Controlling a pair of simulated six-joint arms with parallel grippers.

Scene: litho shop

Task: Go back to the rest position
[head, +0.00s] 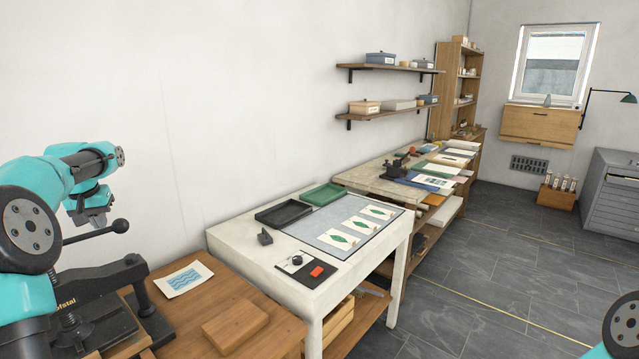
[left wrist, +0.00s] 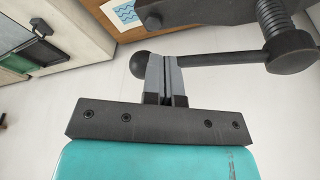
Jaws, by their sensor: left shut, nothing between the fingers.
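My left gripper (head: 98,222) is in the head view at the left, pointing down beside the black lever of a press. In the left wrist view its two grey fingers (left wrist: 164,62) are shut together with nothing between them. The lever's rod (left wrist: 210,59) runs across just beyond the fingertips, with its black ball knob (left wrist: 140,60) to their left. I cannot tell whether the fingers touch the rod. The press (head: 105,285) stands on the wooden bench below my left arm. My right gripper is not in view.
A blue wave print (head: 184,279) and a wooden block (head: 235,326) lie on the wooden bench (head: 275,335). A white table (head: 225,238) with black and green trays (head: 322,194) stands beyond. The white wall is behind. The dark floor (head: 480,300) is clear.

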